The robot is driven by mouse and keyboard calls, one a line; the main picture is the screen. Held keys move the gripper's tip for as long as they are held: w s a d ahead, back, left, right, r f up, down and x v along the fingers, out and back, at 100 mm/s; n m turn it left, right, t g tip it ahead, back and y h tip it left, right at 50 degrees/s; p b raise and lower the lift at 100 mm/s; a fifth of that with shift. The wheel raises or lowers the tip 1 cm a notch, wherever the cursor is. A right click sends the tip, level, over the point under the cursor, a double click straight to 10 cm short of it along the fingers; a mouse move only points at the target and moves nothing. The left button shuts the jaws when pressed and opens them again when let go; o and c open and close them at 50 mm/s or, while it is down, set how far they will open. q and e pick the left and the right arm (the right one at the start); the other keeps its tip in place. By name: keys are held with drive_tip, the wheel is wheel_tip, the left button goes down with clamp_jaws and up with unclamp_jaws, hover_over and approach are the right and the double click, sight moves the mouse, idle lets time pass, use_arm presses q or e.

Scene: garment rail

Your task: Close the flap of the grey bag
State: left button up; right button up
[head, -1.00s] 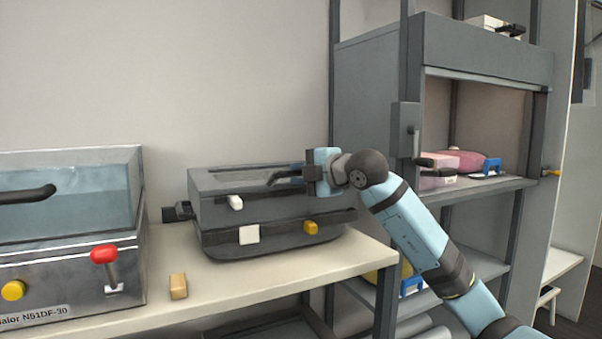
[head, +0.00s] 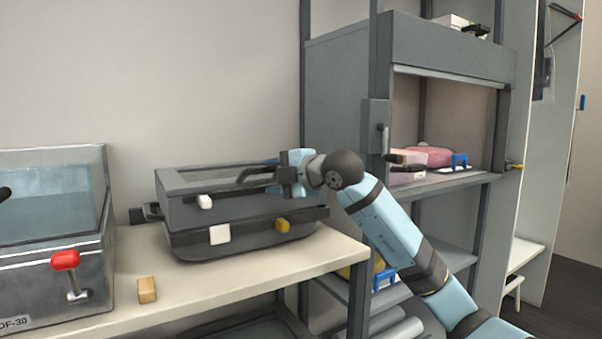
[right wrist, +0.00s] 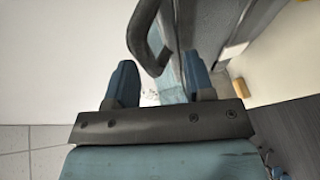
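The grey bag (head: 190,216) stands on the pale table, with a dark band around its middle. White and yellow tabs show on its front. A dark curved handle (head: 245,173) rises at its top right. I cannot tell the flap clearly from the rest of the top. My right gripper (head: 281,175) is at the bag's top right, by the handle. In the right wrist view its two blue fingers (right wrist: 161,84) stand apart, with the curved handle (right wrist: 142,38) reaching down toward the gap; I see no grip on it. My left gripper is out of view.
A clear-lidded sealer machine (head: 50,262) with a red-knobbed lever stands left of the bag. A small tan block (head: 147,290) lies on the table (head: 200,292) between them. A grey shelf cabinet (head: 340,85) with pink items stands close at the right, behind my right arm.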

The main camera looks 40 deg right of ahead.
use_arm(q)
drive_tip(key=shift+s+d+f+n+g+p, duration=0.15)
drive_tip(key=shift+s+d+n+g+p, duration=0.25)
drive_tip(key=shift+p, duration=0.3)
use_arm(e)
drive_tip(key=v, duration=1.2)
drive_tip(key=shift+s, duration=0.2)
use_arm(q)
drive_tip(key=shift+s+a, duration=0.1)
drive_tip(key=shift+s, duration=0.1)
use_arm(e)
drive_tip(key=shift+a, duration=0.1)
